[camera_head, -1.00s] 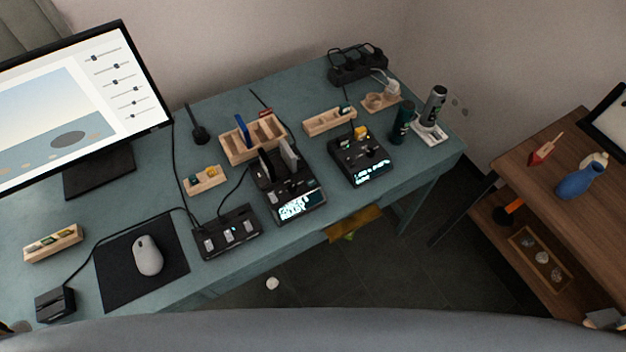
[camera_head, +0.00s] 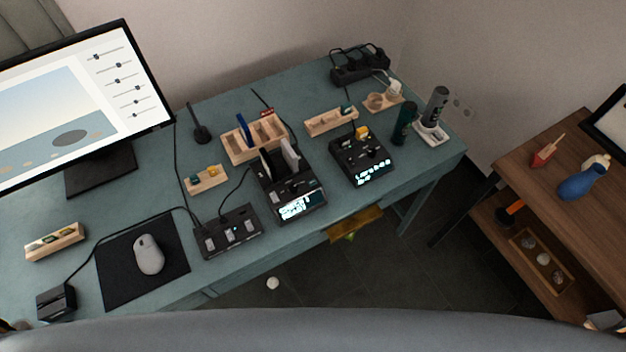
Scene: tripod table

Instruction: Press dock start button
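A black dock (camera_head: 301,197) with a lit display stands near the front edge of the teal desk. Two upright slabs, one dark and one light grey, stand in its rear slots. Small controls show on its top, but I cannot tell which is the start button. A second black device (camera_head: 345,152) with a lit display and knobs stands to its right. Neither of my grippers can be made out in the head view; only a grey curved part of my body fills the bottom edge.
A wooden organizer (camera_head: 236,155) stands behind the dock, and a black switch box (camera_head: 212,241) is at its front left. A monitor, mouse (camera_head: 148,254) on a black mat, cables, and a power strip (camera_head: 360,68) are also on the desk (camera_head: 225,98). A brown shelf stands at right.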

